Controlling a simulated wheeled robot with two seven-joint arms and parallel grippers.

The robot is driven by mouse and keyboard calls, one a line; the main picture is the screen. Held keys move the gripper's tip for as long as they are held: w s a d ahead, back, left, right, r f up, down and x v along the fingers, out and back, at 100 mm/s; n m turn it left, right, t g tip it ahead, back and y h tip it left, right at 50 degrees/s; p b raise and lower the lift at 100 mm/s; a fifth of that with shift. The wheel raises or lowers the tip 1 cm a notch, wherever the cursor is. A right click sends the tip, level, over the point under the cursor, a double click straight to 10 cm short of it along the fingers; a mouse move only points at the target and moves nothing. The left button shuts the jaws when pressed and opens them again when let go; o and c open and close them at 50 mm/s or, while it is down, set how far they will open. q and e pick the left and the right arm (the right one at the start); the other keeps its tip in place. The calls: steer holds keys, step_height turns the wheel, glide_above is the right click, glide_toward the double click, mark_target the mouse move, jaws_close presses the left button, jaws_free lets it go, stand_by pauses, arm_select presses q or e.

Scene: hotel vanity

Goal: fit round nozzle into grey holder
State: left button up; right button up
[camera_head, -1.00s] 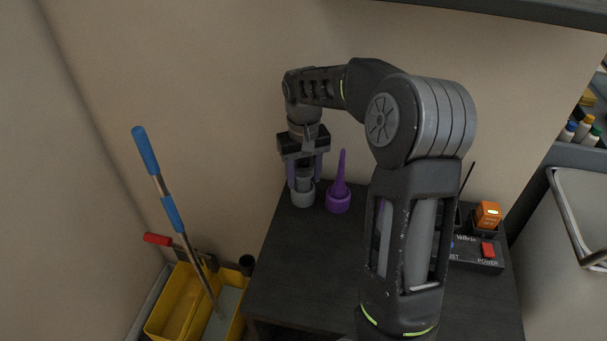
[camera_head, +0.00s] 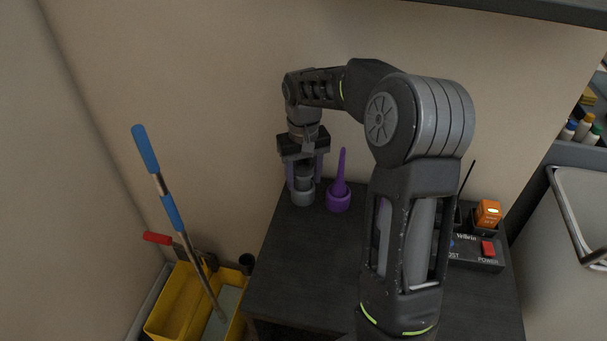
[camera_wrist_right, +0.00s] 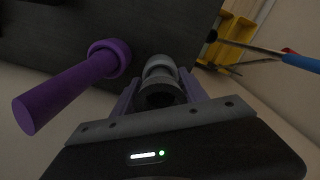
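The grey holder (camera_head: 302,198) stands on the dark table top near its far left corner. The round nozzle (camera_head: 304,183), dark grey, is upright in the holder's mouth; how deep it sits is hard to tell. My right gripper (camera_head: 305,176) points down with its purple-grey fingers on either side of the nozzle, and looks open with narrow gaps. In the right wrist view the nozzle (camera_wrist_right: 160,94) lies between the fingers, lined up with the holder (camera_wrist_right: 160,66). My left gripper is out of view.
A black device with a red switch (camera_head: 488,248) is at the table's right. A yellow bucket (camera_head: 178,305) stands on the floor at left.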

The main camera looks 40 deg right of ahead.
mark_target(303, 164)
steer(key=o, duration=0.4)
steer(key=shift+o, duration=0.2)
step_height(303, 164, up, 8)
steer(key=shift+f+b, duration=0.1)
steer(key=shift+b, duration=0.3)
stand_by(1.0)
